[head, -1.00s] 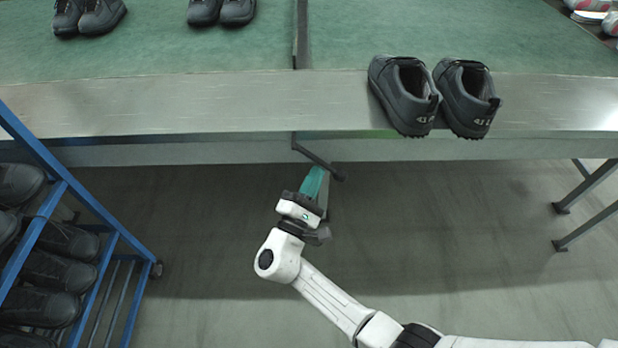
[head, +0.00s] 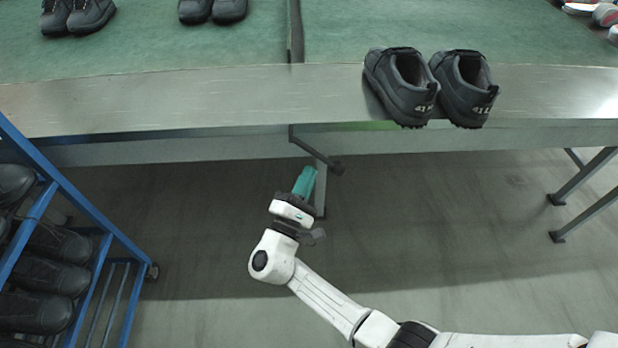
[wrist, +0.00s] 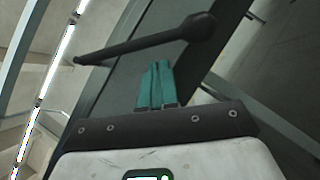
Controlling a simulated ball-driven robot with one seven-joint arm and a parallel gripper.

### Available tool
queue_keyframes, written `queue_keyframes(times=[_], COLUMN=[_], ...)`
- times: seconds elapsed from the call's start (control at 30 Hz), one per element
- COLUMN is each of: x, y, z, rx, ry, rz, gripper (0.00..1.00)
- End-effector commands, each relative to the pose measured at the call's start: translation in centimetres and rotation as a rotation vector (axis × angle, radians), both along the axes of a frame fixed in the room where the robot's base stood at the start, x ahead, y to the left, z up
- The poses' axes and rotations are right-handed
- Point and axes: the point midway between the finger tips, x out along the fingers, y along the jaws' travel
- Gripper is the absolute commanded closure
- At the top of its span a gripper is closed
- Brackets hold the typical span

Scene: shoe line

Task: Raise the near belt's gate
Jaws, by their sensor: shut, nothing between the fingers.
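A dark hand lever (head: 315,153) slants down to the right from the near belt's front edge and ends in a round knob. A narrow dark upright strip (head: 295,32) across the green belt stands in line with the lever; it may be the gate, and its height is hard to tell from above. My gripper (head: 307,172) is shut and empty, its teal fingers just below and left of the lever's knob end. In the wrist view the lever (wrist: 140,43) crosses just beyond the fingertips (wrist: 160,66). Whether they touch is unclear.
Dark shoes (head: 428,82) stand on the belt's metal edge (head: 180,98), right of the lever. More shoes (head: 212,10) are on the green belt. A blue rack (head: 105,222) with shoes stands at left. Table legs (head: 585,190) are at right.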

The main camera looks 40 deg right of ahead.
Motion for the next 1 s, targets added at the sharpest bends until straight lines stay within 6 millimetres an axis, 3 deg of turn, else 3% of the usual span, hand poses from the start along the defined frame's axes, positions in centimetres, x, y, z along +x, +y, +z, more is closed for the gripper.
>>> queue_keyframes(times=[0.03,0.1,0.5,0.7,1.0], x=[0.1,0.3,-3.4,-4.1,-4.2], y=[0.2,0.4,7.1,8.4,8.5], z=[-1.3,-2.1,-4.6,-5.2,-5.2], rx=[0.000,0.000,-0.001,-0.001,-0.001], ry=[0.000,0.000,0.003,0.003,0.003], rz=[0.002,0.002,0.006,0.005,0.003], gripper=[1.00,1.00,1.00,1.00,1.00])
